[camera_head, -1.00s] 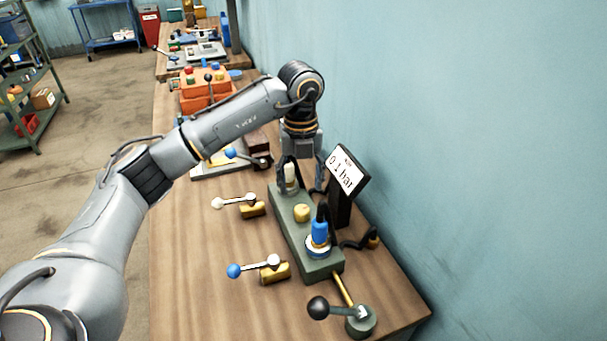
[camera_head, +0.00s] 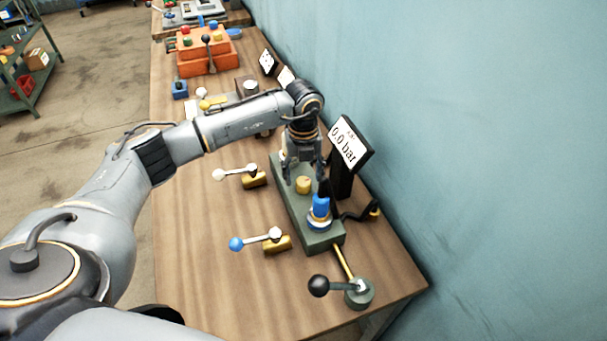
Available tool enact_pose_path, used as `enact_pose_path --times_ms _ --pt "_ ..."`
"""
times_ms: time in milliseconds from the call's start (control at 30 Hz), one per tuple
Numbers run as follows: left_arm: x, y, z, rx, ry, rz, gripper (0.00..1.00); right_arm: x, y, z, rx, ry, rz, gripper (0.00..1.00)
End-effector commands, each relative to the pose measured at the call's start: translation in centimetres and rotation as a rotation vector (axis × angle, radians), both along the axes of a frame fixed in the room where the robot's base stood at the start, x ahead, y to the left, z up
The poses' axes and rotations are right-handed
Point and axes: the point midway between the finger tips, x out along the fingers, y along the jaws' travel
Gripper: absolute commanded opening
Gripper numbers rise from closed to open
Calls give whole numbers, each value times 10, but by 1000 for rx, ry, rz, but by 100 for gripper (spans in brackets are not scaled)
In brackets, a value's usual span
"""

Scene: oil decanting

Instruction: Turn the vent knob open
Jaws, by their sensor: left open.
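A green manifold block (camera_head: 327,237) stands on the bench. It carries a short yellow knob (camera_head: 303,185) in the middle and a blue-topped fitting (camera_head: 319,206) at the near end. Which of these is the vent knob is not labelled. My left gripper (camera_head: 303,174) points down, open, with its fingers over the block close to the yellow knob. I cannot tell whether they touch it. The white-topped fitting at the block's far end is mostly hidden behind the gripper. A black display (camera_head: 349,146) beside the block reads 0.0 bar. My right gripper is out of view.
A white-knobbed lever valve (camera_head: 254,180) and a blue-knobbed lever valve (camera_head: 277,244) stand left of the block. A black-balled lever (camera_head: 319,286) is at the near end. Orange boxes (camera_head: 207,58) stand farther back. The wall (camera_head: 480,130) is close on the right.

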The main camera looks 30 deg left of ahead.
Motion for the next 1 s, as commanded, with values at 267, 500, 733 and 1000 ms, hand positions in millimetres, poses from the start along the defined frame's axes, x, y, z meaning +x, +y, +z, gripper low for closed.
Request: enact_pose_path --times_ms 267,500,733,1000 --pt "0 -1 -18 -1 -1 -1 62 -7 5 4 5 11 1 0" --pt "0 -1 -19 1 -1 -1 59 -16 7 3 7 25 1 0" --pt "0 0 -19 0 -1 -1 13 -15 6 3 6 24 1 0" --pt "0 0 -19 0 -1 -16 7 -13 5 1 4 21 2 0"
